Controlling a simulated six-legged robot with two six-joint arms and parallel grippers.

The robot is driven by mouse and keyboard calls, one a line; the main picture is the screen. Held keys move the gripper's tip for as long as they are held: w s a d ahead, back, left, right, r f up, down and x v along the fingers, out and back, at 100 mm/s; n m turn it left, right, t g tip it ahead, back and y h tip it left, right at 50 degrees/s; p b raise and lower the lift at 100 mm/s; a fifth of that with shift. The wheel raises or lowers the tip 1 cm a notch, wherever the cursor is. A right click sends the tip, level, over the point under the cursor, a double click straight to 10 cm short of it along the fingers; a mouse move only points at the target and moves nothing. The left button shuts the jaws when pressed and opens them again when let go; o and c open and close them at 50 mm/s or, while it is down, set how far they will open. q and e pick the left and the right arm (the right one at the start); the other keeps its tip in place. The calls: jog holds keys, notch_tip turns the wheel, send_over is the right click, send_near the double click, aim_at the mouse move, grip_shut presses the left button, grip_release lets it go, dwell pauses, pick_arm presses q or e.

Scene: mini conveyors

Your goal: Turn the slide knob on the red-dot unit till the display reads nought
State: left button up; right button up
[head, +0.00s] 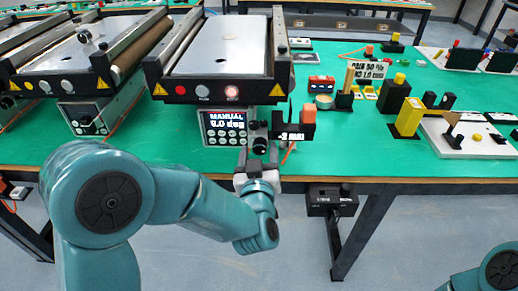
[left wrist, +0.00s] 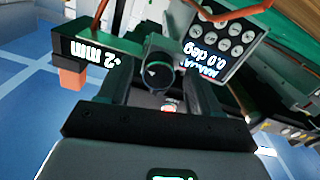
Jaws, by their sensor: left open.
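A small red spot (left wrist: 168,107) shows between the fingers. My right gripper is not in view.
A control panel (head: 224,128) left of the knob reads MANUAL 0.0 deg. A conveyor (head: 220,65) stands above it. An orange block (head: 308,114) is by the display. Yellow and black parts (head: 408,118) stand on the green table (head: 350,150) to the right.

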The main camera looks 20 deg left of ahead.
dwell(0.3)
pick_arm(q)
jog(key=shift+s+r, duration=0.1)
jog(key=c, duration=1)
jog(key=shift+c, duration=0.2)
jog(key=shift+m, duration=0.3)
jog(key=m, duration=0.8)
jog(key=shift+p, duration=0.4)
jog(key=shift+m+p, duration=0.35)
jog(key=shift+m, duration=1.15)
